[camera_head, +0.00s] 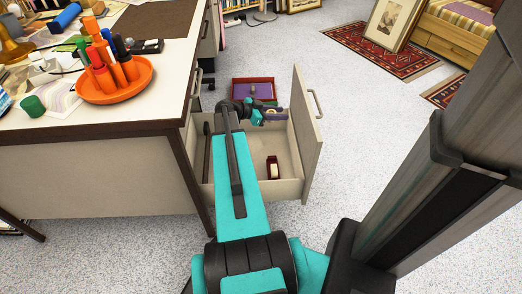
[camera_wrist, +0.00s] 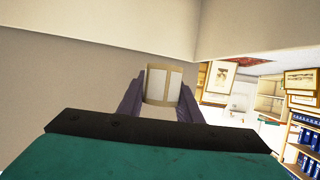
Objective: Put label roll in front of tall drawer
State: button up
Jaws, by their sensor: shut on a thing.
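My gripper (camera_wrist: 163,86) is shut on the label roll (camera_wrist: 164,84), a cream roll with pale rectangular labels, held upright between the two fingers in the wrist view. In the head view my gripper (camera_head: 279,115) is over the far part of an open desk drawer, close to its tall front panel, and I cannot make out the roll there. The tall drawer (camera_head: 309,143) is pulled out to the right from the desk, its beige front panel carrying a grey handle. In the wrist view pale panels fill the left and top, close to the roll.
A small dark red and cream object (camera_head: 272,168) lies in the open drawer. A red tray with a purple inside (camera_head: 253,82) is beyond it. The desk (camera_head: 95,130) blocks the left. Speckled floor (camera_head: 360,140) is clear to the right.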

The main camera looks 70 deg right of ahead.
jog(key=b, duration=0.3)
send_over(277, 144)
notch_tip(277, 144, down, 12)
jog(key=shift+w+r, duration=0.1)
jog(key=shift+f+b, duration=0.95)
jog(key=shift+f, duration=1.65)
